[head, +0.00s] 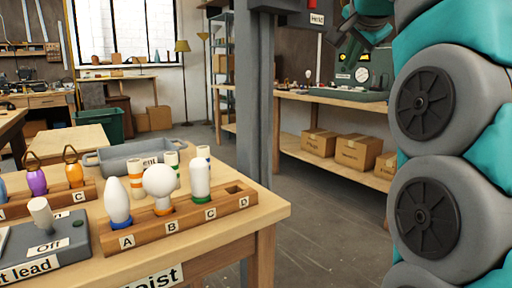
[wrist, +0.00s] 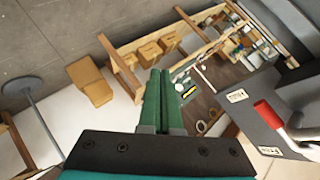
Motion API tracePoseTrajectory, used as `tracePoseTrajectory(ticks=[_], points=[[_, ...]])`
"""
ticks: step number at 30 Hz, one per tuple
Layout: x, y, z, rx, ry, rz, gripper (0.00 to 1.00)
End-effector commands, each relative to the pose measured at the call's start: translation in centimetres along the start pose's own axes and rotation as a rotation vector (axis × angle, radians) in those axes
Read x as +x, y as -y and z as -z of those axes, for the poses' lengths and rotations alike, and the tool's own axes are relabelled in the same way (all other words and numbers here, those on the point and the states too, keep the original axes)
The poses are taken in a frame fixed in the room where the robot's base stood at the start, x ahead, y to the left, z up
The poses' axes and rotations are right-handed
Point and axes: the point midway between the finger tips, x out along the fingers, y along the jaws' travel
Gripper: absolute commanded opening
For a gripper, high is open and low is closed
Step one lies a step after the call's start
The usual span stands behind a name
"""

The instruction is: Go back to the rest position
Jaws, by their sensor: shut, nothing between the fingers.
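My gripper (wrist: 163,75) shows in the wrist view with its two green fingers side by side and shut, with nothing between them. The fingers point away over a tilted view of the room, clear of any surface I can make out. In the head view my teal and grey arm fills the right side, and I cannot make out the fingers there.
A wooden bench (head: 262,212) at the left holds a rack (head: 187,222) marked A to D with three bulbs, slot D empty, a switch box (head: 62,258) and a grey tray (head: 112,164). A grey post (head: 256,100) stands behind. Floor (head: 325,225) between bench and arm is clear.

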Motion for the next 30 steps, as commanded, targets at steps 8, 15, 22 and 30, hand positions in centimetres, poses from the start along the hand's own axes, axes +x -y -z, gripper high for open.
tracePoseTrajectory(ticks=[8, 15, 22, 30], points=[[3.1, -6.2, -7.0, -0.266, 0.164, -0.148, 0.0], [4.6, -13.5, -13.5, -0.469, 0.33, -0.255, 0.0], [4.6, -21.9, -20.0, -0.635, 0.505, -0.338, 0.0], [2.5, -33.0, -27.7, -0.788, 0.731, -0.415, 0.0]])
